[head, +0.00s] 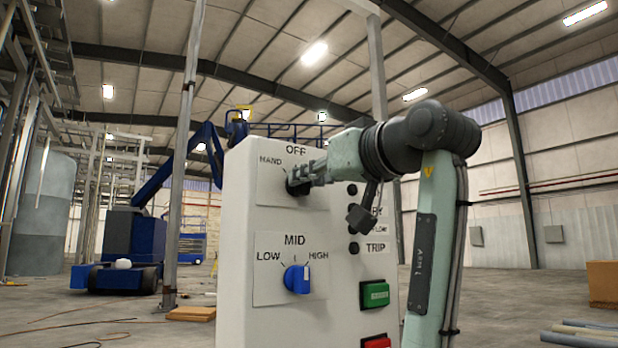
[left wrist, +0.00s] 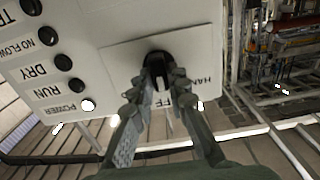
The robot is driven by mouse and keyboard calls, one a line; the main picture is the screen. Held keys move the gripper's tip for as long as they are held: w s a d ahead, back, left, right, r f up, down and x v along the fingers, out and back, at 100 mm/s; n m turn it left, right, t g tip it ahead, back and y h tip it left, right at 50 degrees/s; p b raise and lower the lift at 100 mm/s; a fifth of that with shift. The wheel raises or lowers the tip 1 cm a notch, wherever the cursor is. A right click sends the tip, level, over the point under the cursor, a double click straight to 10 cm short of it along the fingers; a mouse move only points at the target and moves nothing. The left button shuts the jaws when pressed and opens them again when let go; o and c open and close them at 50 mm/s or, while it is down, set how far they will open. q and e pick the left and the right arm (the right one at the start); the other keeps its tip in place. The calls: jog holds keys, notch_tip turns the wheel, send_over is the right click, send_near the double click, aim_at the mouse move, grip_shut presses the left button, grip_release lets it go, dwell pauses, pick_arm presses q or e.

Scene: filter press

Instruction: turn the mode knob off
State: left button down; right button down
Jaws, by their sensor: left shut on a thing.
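The mode knob is a black rotary knob (head: 297,187) on the upper plate of a white control panel (head: 245,215). HAND and OFF labels show around it; the label to the right is hidden by my gripper. My left gripper (head: 303,181) reaches it from the right in the head view. In the left wrist view, the two fingers (left wrist: 155,90) are on either side of the black knob (left wrist: 157,62), shut on it. The knob's exact pointing direction is hard to tell. My right gripper is not in view.
A blue speed knob (head: 297,280) labelled LOW, MID, HIGH sits below. A green button (head: 374,295) and a red button (head: 377,342) are at the lower right. Indicator lamps line the panel, with the POWER lamp (left wrist: 88,105) white. A blue lift (head: 128,240) stands behind.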

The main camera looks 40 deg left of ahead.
pick_arm(q)
jog(key=c, duration=1.5)
grip_release()
jog(key=v, duration=1.2)
